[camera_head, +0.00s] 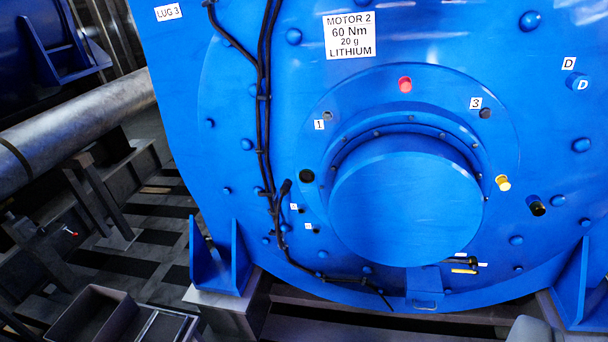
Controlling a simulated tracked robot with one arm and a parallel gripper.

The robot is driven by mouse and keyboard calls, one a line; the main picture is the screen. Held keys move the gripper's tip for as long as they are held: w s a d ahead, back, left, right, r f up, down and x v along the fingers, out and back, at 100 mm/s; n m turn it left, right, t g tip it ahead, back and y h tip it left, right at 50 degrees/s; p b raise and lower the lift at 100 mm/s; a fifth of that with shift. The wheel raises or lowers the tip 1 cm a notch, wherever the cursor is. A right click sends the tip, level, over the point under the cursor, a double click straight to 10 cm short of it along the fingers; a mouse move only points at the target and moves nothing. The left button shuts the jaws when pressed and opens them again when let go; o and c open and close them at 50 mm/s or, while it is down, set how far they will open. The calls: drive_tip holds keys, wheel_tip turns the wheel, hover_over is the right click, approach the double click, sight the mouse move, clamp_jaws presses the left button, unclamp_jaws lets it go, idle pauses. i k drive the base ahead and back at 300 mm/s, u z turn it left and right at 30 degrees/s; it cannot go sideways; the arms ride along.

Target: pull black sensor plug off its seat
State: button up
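Several black parts show on the blue motor face (250,100), and I cannot tell for sure which is the sensor plug. A short black cylinder (536,205) sticks out at the right. A small black piece (460,261) lies sideways at the lower right, just above a yellow one (464,271). A black cable end (285,187) stands out left of the big round hub (405,208). A dark round spot (306,176) is beside it; I cannot tell if it is a plug or a hole. My gripper does not show clearly.
Black cables (264,110) run down the motor's left side. A red button-like part (405,84) and a yellow plug (503,183) surround the hub. A grey pipe (75,125) and an open box (92,318) are at left. A grey rounded shape (529,330) is at the bottom edge.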

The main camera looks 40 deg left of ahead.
sight(284, 189)
drive_tip(key=i, duration=2.05)
drive_tip(key=u, duration=1.35)
